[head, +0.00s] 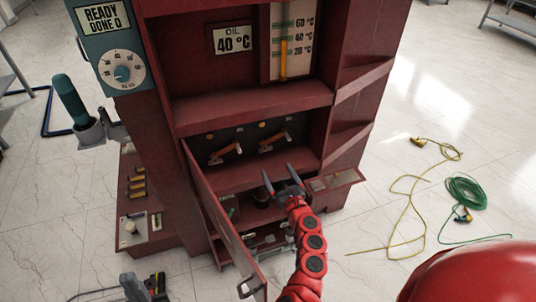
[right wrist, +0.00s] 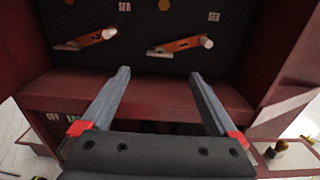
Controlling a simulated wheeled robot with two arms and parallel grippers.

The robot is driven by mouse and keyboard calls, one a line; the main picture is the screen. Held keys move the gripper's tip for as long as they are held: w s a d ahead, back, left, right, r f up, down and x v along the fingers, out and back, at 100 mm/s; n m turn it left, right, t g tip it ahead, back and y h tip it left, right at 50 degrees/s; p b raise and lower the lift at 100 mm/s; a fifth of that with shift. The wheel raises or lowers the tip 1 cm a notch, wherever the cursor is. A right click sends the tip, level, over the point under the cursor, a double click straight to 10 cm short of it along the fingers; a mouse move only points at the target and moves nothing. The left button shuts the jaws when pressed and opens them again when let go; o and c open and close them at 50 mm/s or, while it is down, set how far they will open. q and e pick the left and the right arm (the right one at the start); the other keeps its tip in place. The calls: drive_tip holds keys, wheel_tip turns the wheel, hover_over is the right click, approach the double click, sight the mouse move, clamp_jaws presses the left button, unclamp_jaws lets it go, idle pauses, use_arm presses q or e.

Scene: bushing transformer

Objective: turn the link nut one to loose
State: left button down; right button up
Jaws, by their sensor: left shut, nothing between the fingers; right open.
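Two orange link levers sit on the black panel inside the red cabinet: a left lever (head: 226,153) and a right lever (head: 273,142). They also show in the right wrist view, as the left lever (right wrist: 100,37) and the right lever (right wrist: 182,45). A small brass hex piece (right wrist: 165,5) sits between them, cut by the top edge; I cannot tell which piece is link nut one. My right gripper (head: 283,174) is open and empty below and in front of the panel, fingers towards it. My left gripper (head: 143,289) is shut and empty at the bottom left, away from the panel.
A red shelf edge (right wrist: 150,95) lies below the panel. An open cabinet door (head: 222,220) stands left of my right arm. A small side tray (head: 335,180) juts out at the right. A yellow cable (head: 410,185) and green hose (head: 466,192) lie on the floor.

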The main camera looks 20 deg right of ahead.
sight(265, 148)
drive_tip(key=w+b, duration=0.1)
drive_tip(key=w, duration=0.3)
drive_tip(key=w+b, duration=0.1)
drive_tip(key=w, duration=0.3)
drive_tip(key=shift+w+a+f, duration=0.2)
drive_tip(key=shift+w, duration=0.1)
drive_tip(key=shift+w+r, duration=0.1)
drive_tip(key=shift+w, duration=0.45)
drive_tip(key=shift+c, duration=0.3)
drive_tip(key=c, duration=1.3)
